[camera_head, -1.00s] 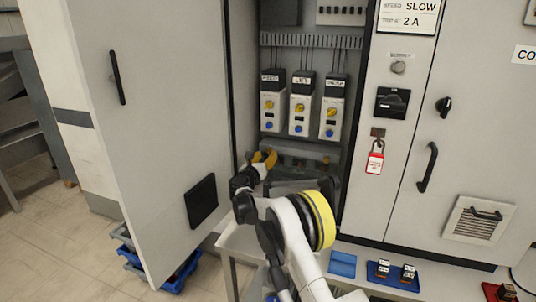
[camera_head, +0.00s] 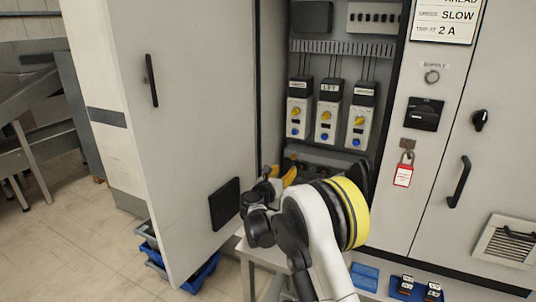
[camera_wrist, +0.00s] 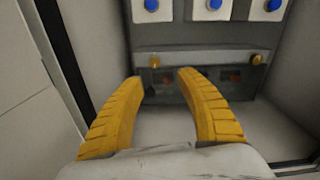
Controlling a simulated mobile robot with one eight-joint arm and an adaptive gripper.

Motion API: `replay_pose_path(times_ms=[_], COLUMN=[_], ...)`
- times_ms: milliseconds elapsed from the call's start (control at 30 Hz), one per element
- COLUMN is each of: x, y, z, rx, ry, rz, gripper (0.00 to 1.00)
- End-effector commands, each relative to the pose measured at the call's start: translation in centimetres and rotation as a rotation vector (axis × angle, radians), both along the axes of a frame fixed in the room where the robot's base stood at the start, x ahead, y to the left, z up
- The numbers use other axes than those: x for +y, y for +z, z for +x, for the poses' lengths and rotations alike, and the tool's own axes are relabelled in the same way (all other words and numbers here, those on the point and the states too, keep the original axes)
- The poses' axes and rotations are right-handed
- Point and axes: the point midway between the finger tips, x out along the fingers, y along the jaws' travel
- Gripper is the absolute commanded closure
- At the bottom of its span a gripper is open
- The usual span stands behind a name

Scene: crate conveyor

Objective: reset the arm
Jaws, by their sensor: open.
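My gripper (camera_wrist: 160,80) has yellow ribbed fingers that stand apart with nothing between them in the wrist view. In the head view my gripper (camera_head: 284,172) is at the lower part of the open cabinet (camera_head: 272,80), below the row of switch modules. My arm (camera_head: 318,225) reaches up from the bottom of the picture, bent, and hides part of the cabinet's lower inside. The wrist view faces a grey rail (camera_wrist: 205,60) with small yellow knobs, below modules with blue buttons.
The cabinet door (camera_head: 185,130) stands open on the left. Three modules (camera_head: 325,118) with yellow knobs are inside. A red padlock tag (camera_head: 403,176) hangs on the right panel. A small table (camera_head: 262,252), blue trays (camera_head: 415,290) and blue bins (camera_head: 200,272) are low down. Floor is clear at left.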

Motion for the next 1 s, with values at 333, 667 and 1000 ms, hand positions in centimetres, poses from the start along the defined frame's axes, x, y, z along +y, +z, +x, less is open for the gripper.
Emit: replay_pose_path(times_ms=[333, 667, 1000], x=[-7.3, -10.4, -8.1], y=[8.6, 10.8, 6.9], z=[-10.5, -27.4, -45.2], rx=[-0.156, -0.378, -0.65], ry=[-0.199, -0.553, -1.076], rz=[0.784, 1.565, 2.25], gripper=[0.56, 0.56, 0.56])
